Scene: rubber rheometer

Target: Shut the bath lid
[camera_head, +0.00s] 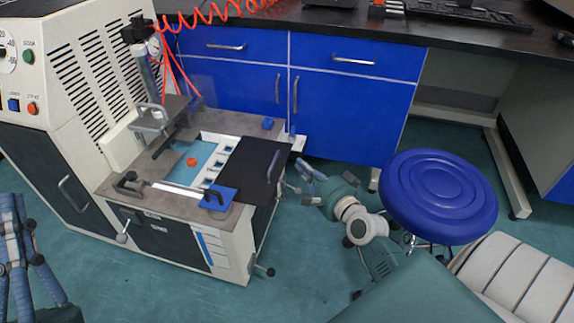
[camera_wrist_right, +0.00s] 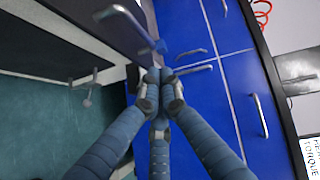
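The bath (camera_head: 205,150) is open on top of the low bench unit, with its pale blue inside and an orange-red knob-like piece in view. A flat black panel, which looks like the bath lid (camera_head: 250,160), lies to the right of the opening. A handle (camera_head: 273,166) is at its right side. My right gripper (camera_head: 302,172) is just right of the panel, apart from the handle. In the right wrist view its fingertips (camera_wrist_right: 158,76) are drawn together with nothing seen between them. A dark panel and a light handle (camera_wrist_right: 124,20) are ahead. My left gripper (camera_head: 14,212) is at the left edge, partly cut off.
Blue cabinets (camera_head: 345,105) stand behind under a black worktop (camera_head: 350,30). A blue round stool (camera_head: 438,195) is right of my right arm. A tall vented cabinet (camera_head: 80,80) stands at the left, with red coiled hose (camera_head: 205,14) above. Green floor (camera_head: 310,270) is clear in front.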

